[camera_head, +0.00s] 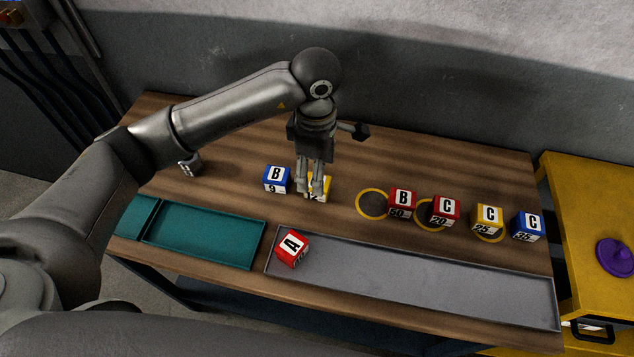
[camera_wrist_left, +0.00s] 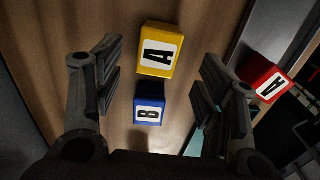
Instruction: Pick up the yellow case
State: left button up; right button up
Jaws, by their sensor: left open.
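A yellow case (camera_head: 325,183) stands on the wooden table, mostly hidden behind my left gripper (camera_head: 313,188) in the head view. In the left wrist view the yellow case (camera_wrist_left: 152,68) shows a white label with a black A. My left gripper (camera_wrist_left: 162,75) is open, its fingers apart on either side of the view, with the yellow case ahead between them and nothing held. A second yellow case (camera_head: 487,214), marked C and 25, stands at the right of the table. My right gripper is not in view.
A blue B case (camera_head: 276,179) stands close left of the gripper; it also shows in the left wrist view (camera_wrist_left: 149,108). A red A case (camera_head: 292,249) sits in the grey tray (camera_head: 430,287). Red cases (camera_head: 402,203) and a blue C case (camera_head: 527,226) stand right. A teal tray (camera_head: 205,237) lies front left.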

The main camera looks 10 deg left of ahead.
aim_at(328, 179)
pick_arm(q)
jog(key=shift+f, duration=0.3)
notch_tip(328, 179, down, 4)
jog(key=shift+w+d+p, duration=0.1)
jog(key=shift+d+p, duration=0.05)
jog(key=shift+p, duration=1.05)
jog(key=shift+f, duration=0.35)
jog(key=c, duration=1.2)
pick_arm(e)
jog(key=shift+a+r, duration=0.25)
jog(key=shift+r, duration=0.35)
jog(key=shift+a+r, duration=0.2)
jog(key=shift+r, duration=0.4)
pick_arm(q)
jog(key=shift+r, duration=0.15)
